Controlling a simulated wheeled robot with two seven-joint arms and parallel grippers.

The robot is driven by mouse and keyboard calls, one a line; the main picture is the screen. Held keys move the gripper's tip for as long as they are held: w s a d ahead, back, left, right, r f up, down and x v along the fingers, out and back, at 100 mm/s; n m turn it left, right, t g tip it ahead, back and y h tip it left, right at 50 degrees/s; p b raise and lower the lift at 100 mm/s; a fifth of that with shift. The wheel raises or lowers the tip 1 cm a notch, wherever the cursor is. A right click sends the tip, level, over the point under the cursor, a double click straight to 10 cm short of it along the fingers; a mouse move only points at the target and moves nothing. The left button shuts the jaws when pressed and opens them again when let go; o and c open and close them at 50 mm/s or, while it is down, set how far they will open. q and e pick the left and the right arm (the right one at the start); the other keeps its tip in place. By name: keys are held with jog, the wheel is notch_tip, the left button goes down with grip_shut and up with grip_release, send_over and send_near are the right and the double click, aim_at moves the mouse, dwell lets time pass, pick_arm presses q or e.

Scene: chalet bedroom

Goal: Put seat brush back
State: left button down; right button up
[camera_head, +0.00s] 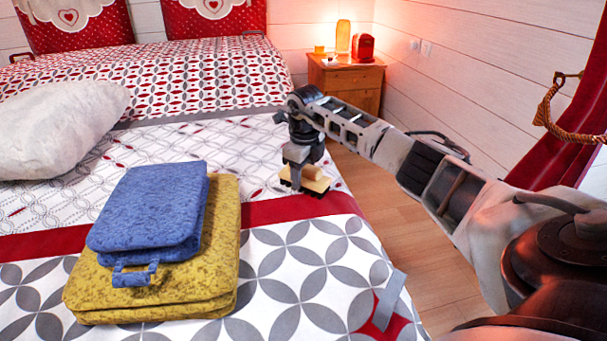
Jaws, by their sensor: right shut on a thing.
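The seat brush (313,181) is a small block of pale wood with dark bristles underneath, at the right edge of the bed. My right gripper (304,166) comes down over it from above and is shut on it. The fingers hide part of the brush top. The bristles are at or just above the bedspread; I cannot tell whether they touch. My left gripper is outside the view.
A blue folded case (150,208) lies on a yellow one (215,255) on the bed (290,265). A white pillow (60,128) is at the left. A wooden nightstand (345,82) with a lamp stands behind. Floor (420,255) is clear right of the bed.

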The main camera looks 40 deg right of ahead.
aim_at(304, 180)
jog(key=shift+r, duration=0.1)
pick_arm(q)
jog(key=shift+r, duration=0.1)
pick_arm(e)
jog(key=o, duration=0.9)
jog(key=shift+o, duration=0.2)
pick_arm(q)
jog(key=p, duration=0.1)
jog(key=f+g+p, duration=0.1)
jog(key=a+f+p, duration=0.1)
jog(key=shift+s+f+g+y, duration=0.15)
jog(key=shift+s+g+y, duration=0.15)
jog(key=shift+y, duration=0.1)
pick_arm(e)
notch_tip(304, 180, up, 12)
jog(key=s+a, duration=0.1)
jog(key=shift+s, duration=0.25)
jog(key=shift+a, duration=0.1)
